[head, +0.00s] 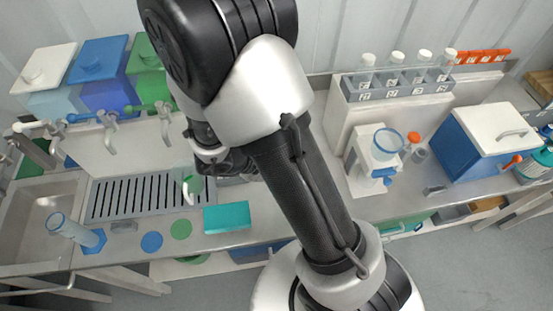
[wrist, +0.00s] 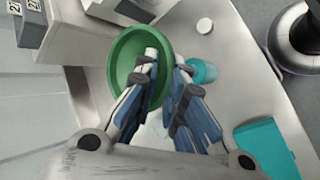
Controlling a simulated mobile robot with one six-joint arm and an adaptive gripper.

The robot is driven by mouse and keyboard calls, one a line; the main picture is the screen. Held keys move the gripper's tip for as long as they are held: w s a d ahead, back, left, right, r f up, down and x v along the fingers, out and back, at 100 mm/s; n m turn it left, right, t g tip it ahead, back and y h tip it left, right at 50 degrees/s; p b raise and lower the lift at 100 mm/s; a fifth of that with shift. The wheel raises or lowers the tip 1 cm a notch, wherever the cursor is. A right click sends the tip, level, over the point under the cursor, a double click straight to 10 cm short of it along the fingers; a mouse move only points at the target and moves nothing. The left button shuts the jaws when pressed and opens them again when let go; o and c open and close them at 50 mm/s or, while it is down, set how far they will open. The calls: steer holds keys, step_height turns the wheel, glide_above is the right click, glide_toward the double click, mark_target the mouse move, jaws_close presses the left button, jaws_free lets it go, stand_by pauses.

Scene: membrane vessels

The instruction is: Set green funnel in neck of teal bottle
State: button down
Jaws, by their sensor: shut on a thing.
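The green funnel (wrist: 124,48) is in my gripper (wrist: 166,58), in the wrist view. Its round, open mouth faces the camera; one finger lies inside the bowl and the other outside, so the rim is between them. Its spout is hidden. My arm hides that spot in the head view.
A flat teal block (head: 227,217) lies on the counter's front edge, with blue (head: 152,242) and green (head: 181,229) discs to its left. A slotted drain (head: 135,198) and sink lie left. A bottle rack (head: 395,86) and white device (head: 375,160) stand right. A small white disc (wrist: 205,25) lies on the counter.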

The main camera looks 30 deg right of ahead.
steer(key=shift+s+d+f+b, duration=0.1)
steer(key=shift+d+f+b, duration=0.15)
steer(key=shift+f+b, duration=0.45)
step_height(320, 180, down, 4)
steer(key=b, duration=0.8)
steer(key=shift+a+f, duration=0.1)
steer(key=shift+f, duration=0.05)
steer(key=f+b, duration=0.1)
steer(key=b, duration=0.2)
steer(key=shift+f, duration=0.2)
steer(key=shift+f+b, duration=0.3)
steer(key=shift+b, duration=0.55)
steer(key=shift+f+b, duration=0.25)
steer(key=shift+b, duration=0.3)
steer(key=shift+f+p, duration=0.5)
steer(key=shift+f, duration=0.1)
steer(key=shift+f, duration=0.1)
